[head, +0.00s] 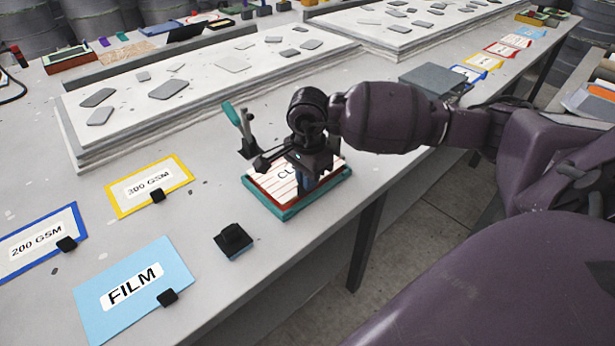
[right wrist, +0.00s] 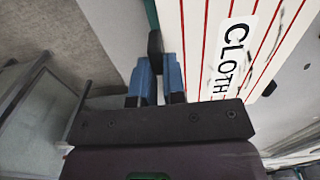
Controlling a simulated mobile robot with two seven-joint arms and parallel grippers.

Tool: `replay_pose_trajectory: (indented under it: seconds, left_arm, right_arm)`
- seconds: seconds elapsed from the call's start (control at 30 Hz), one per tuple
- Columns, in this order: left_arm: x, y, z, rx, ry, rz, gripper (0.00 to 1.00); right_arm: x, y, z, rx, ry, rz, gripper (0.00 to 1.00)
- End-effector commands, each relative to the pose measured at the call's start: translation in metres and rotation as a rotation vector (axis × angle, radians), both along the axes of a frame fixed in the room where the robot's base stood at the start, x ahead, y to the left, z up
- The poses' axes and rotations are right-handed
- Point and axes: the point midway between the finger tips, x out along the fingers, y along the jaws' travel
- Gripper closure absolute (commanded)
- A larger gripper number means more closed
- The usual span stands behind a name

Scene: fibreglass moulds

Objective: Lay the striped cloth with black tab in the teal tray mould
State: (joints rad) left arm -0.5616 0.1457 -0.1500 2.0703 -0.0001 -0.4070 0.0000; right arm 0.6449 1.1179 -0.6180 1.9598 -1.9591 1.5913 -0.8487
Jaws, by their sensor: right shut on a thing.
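The striped cloth (head: 268,184), white with red lines and a "CLOTH" label, lies over the teal tray mould (head: 287,216), whose rim shows along the near edges. I cannot tell whether the cloth rests in the tray or hangs just above it. My right gripper (head: 304,187) is at the cloth's near right side and hides part of it. In the right wrist view the striped cloth (right wrist: 235,45) fills the upper right, and the blue fingers (right wrist: 157,72) are shut on its black tab (right wrist: 155,45). My left gripper is out of view.
A teal-handled clamp (head: 240,128) stands behind the tray. A light-blue FILM sheet (head: 125,275), a yellow-edged 300 GSM sheet (head: 150,205) and a blue-edged 200 GSM sheet (head: 38,258) lie left. A small black block (head: 233,240) sits near the front edge. Long white slabs (head: 205,60) lie behind.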

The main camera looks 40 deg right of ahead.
Motion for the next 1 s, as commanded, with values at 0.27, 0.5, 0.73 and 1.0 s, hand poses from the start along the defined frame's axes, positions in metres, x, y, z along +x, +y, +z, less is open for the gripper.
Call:
replay_pose_trajectory:
  seconds: [0.27,0.5,0.73,1.0]
  left_arm:
    - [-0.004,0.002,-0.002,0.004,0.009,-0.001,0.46]
    - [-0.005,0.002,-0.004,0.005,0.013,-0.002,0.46]
    - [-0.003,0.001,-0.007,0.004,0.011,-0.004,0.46]
    - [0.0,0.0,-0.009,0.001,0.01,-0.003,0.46]
  right_arm:
    - [0.001,0.0,0.001,0.001,-0.007,0.001,1.0]
    - [0.0,0.0,-0.003,0.0,-0.005,0.001,1.0]
    - [-0.001,0.0,-0.009,0.0,-0.005,0.001,1.0]
    - [-0.003,0.0,-0.015,0.0,-0.005,0.0,1.0]
